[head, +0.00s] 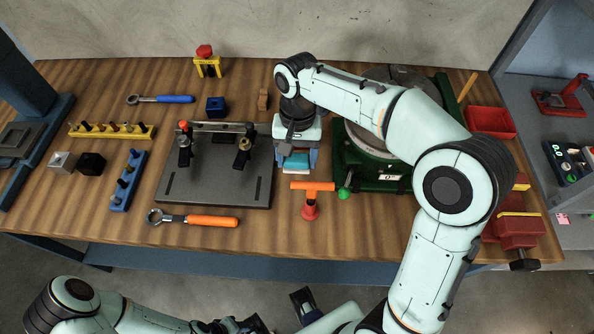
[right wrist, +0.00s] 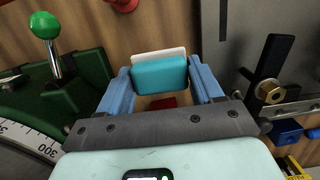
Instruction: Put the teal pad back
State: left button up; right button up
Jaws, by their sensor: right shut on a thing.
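The teal pad (right wrist: 160,74) is between the two blue fingers of my right gripper (right wrist: 160,88), with a white edge showing along its far side. In the head view the right gripper (head: 297,163) points down over the table, between the dark fixture plate and the green rotary table. The teal pad (head: 296,161) shows there as a small patch between the fingers. The gripper is shut on the pad. A small red patch (right wrist: 157,103) shows past the pad; what it belongs to is hidden.
The fixture plate (head: 215,188) with two clamps is left of the gripper. The green rotary table (head: 380,178), with a green-knobbed lever (head: 344,193), is close on the right. Bare wood (head: 275,232) runs along the front edge.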

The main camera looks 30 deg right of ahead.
aim_at(297, 171)
jog(key=shift+f+b, duration=0.4)
jog(key=shift+f, duration=2.5)
jog(key=shift+f, duration=0.1)
jog(key=o, duration=0.9)
jog(key=shift+o, duration=0.2)
jog(key=r, duration=0.4)
jog(key=w+r+p, duration=0.1)
jog(key=r, duration=0.3)
jog(key=d+r+p, duration=0.1)
jog(key=r, duration=0.3)
jog(key=shift+w, duration=0.3)
